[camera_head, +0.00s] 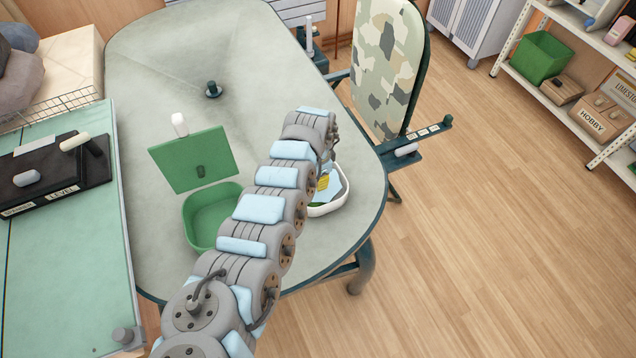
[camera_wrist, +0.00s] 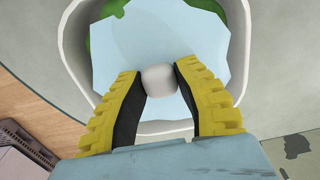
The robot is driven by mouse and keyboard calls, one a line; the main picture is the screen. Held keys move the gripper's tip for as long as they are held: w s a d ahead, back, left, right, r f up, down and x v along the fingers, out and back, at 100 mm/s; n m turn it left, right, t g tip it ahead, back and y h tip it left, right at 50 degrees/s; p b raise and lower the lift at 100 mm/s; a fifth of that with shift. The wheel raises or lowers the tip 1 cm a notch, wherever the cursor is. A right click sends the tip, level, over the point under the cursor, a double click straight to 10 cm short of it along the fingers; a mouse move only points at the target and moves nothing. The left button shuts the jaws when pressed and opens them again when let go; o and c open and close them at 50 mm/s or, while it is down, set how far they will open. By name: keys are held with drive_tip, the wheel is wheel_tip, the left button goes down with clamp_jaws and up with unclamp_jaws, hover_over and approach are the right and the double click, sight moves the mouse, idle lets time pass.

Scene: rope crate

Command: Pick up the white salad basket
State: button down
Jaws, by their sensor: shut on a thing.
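The white salad basket (camera_head: 330,209) is near the right edge of the grey table, partly hidden behind my arm. In the wrist view its white rim (camera_wrist: 74,45) curves around light blue and green contents. My gripper (camera_wrist: 160,80) is over the basket, its yellow fingers with black pads closed on a rounded white knob (camera_wrist: 160,79). I cannot tell how the knob joins the basket, or whether the basket touches the table. In the head view my arm hides most of the gripper; only a bit of yellow shows at the basket.
The grey table (camera_head: 140,60) is mostly clear at the back. A camouflage-patterned board (camera_head: 388,60) stands beyond the right edge. A mint-green surface (camera_head: 70,250) with a black panel lies left.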

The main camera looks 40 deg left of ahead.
wheel_tip(320, 180, up, 3)
drive_tip(key=shift+s+r, duration=0.1)
drive_tip(key=shift+s, duration=0.05)
drive_tip(key=s+d+r+p, duration=0.6)
drive_tip(key=s+r, duration=0.3)
drive_tip(key=s, duration=0.3)
drive_tip(key=shift+d+r+p, duration=0.3)
drive_tip(key=shift+d+p, duration=0.1)
drive_tip(key=shift+p, duration=0.35)
idle(0.6)
